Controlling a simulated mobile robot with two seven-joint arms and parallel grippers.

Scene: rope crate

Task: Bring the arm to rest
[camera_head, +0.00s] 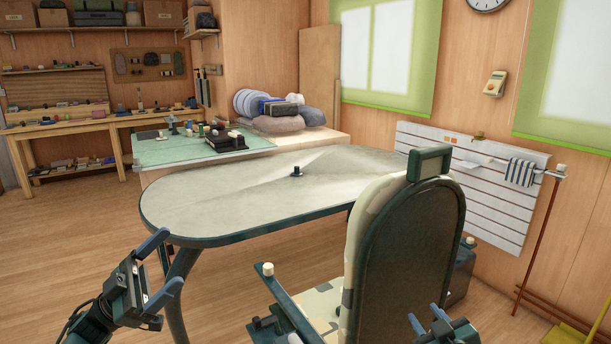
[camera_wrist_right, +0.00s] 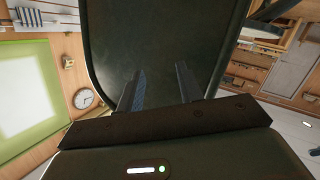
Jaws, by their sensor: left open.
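My left gripper (camera_head: 168,262) is at the lower left of the head view, in front of the oval table. Its blue-tipped fingers are spread apart with nothing between them. My right gripper (camera_head: 425,318) shows only in part at the bottom edge of the head view, in front of the chair. In the right wrist view its two fingers (camera_wrist_right: 160,85) stand apart, and the gap is empty. The dark chair back (camera_wrist_right: 155,40) fills the view behind them; whether they touch it I cannot tell.
A chair (camera_head: 405,250) with a dark back stands close by at the lower right. The oval grey table (camera_head: 230,205) is nearly bare, with one small dark knob-like object (camera_head: 297,171). A green-topped bench (camera_head: 175,152) stands behind it. Open wooden floor (camera_head: 70,230) lies at left.

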